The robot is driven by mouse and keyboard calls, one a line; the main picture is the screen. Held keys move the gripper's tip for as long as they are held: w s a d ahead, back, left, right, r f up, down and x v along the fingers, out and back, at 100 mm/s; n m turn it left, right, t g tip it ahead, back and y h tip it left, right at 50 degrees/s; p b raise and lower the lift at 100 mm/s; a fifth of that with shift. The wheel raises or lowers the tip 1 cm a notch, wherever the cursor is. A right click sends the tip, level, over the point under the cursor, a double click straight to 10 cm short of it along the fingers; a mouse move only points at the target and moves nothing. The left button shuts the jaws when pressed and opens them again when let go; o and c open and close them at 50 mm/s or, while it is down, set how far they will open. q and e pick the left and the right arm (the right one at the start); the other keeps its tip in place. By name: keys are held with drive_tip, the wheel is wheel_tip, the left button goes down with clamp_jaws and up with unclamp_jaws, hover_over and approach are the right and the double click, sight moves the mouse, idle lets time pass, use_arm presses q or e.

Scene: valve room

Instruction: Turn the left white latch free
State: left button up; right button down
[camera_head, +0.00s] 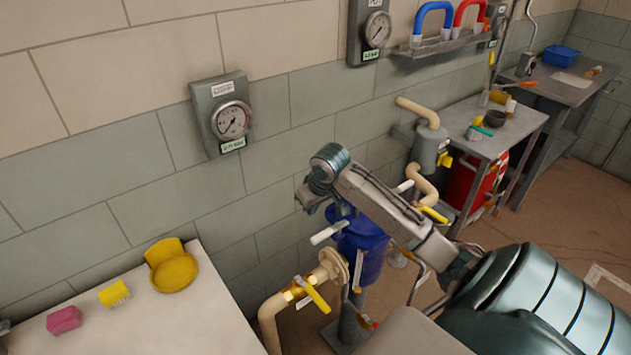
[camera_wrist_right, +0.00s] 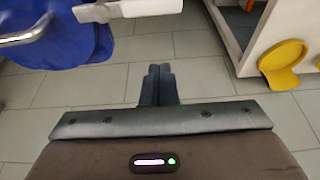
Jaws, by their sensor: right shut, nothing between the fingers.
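The left white latch (camera_head: 329,233) sticks out to the left from the side of a blue vessel (camera_head: 362,240) in the head view. In the right wrist view, a white latch (camera_wrist_right: 125,9) lies across the top edge, in front of the blue vessel (camera_wrist_right: 60,38). A second white latch (camera_head: 403,186) shows at the vessel's far side, beyond my arm. My right gripper (camera_wrist_right: 158,72) is shut and empty, apart from the latch and below it in the wrist picture. In the head view it (camera_head: 309,198) is partly hidden by its own wrist. My left gripper is not in view.
A pipe with a yellow-handled valve (camera_head: 317,297) stands in front of the vessel. A pale table (camera_head: 150,325) at the left holds a yellow dish (camera_head: 172,268), a brush (camera_head: 114,294) and a pink sponge (camera_head: 64,320). A gauge (camera_head: 231,121) hangs on the wall behind.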

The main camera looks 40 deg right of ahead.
sight(330, 233)
wheel_tip(330, 233, down, 6)
drive_tip(key=s+p, duration=0.2)
drive_tip(key=p, duration=0.1)
drive_tip(key=shift+a, duration=0.15)
drive_tip(key=shift+w+f, duration=0.1)
idle(0.3)
